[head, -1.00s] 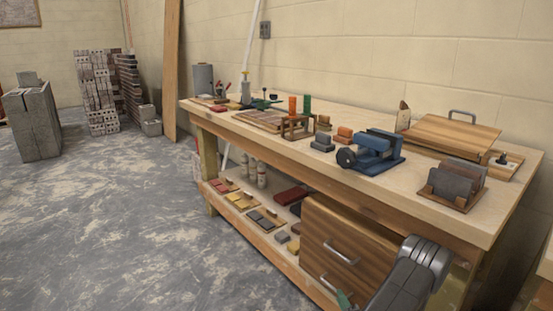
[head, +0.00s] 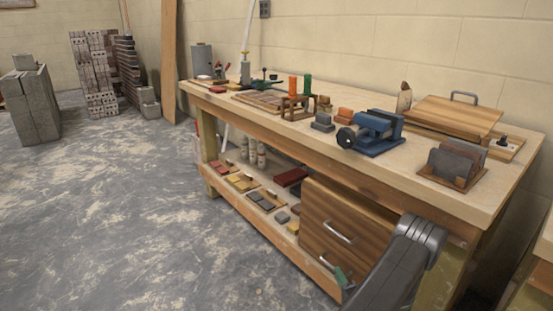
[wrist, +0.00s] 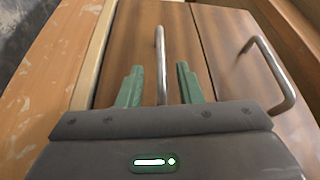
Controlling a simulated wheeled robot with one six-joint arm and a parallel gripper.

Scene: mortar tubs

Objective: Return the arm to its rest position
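My gripper (wrist: 158,85) shows two green fingers spread apart in the wrist view. The lower drawer's metal handle (wrist: 161,65) shows between them, and the fingers hold nothing that I can see. Whether the fingers reach around the handle or stop short of it is not clear. In the head view, a green fingertip (head: 341,276) shows by the lower drawer front, beside the lower handle (head: 327,265). My dark arm (head: 405,262) reaches down in front of the bench's right end. It hides part of the drawer unit and most of the gripper.
The wooden workbench (head: 290,128) carries a blue vise (head: 376,130), a wooden board (head: 455,116) and a rack of grey plates (head: 456,165). The drawer unit (head: 345,213) has an upper handle (head: 340,232). The lower shelf (head: 240,212) holds small blocks. Open floor lies left.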

